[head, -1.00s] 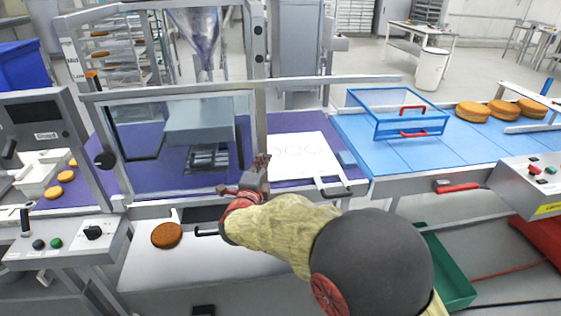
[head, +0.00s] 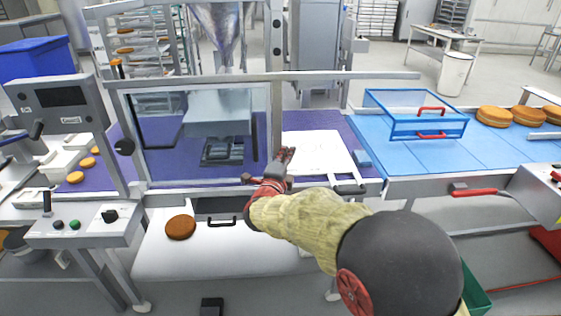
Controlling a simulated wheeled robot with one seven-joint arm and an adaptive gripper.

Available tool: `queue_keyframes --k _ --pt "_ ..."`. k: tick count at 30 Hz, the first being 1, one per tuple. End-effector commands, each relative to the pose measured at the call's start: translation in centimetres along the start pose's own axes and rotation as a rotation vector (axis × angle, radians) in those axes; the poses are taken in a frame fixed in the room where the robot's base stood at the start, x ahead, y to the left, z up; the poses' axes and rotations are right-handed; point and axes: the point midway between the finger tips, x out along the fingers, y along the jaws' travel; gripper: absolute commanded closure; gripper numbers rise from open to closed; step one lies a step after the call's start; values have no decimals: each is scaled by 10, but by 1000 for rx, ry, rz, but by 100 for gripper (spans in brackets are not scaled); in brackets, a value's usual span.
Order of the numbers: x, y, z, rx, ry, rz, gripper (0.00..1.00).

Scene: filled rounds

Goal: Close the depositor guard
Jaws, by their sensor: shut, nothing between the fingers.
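The depositor guard (head: 199,86) is a clear panel in a grey metal frame, standing in front of the depositor, with a black L-shaped handle on its left part. Its lower edge lies near the front rail; I cannot tell whether it is fully shut. Behind it are the depositor's steel hopper (head: 216,30) and a grey block (head: 205,112) over the purple belt (head: 165,165). My gripper (head: 284,157) is shut and empty, just right of the guard's lower right corner, in front of the white sheet. I cannot tell whether it touches the frame.
A control box (head: 85,225) with knobs stands at front left, below a screen panel (head: 58,105). A brown round (head: 180,227) lies on the white shelf below. A blue-framed clear cover (head: 415,112) and several filled rounds (head: 494,116) sit on the blue belt at right.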

Motion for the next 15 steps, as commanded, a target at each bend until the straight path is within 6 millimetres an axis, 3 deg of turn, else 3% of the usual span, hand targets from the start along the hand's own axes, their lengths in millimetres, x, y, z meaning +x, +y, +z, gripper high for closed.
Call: queue_keyframes --k 9,15 --pt "-62 -2 2 -1 -4 2 100" --pt "-90 -1 1 -1 -2 1 100"
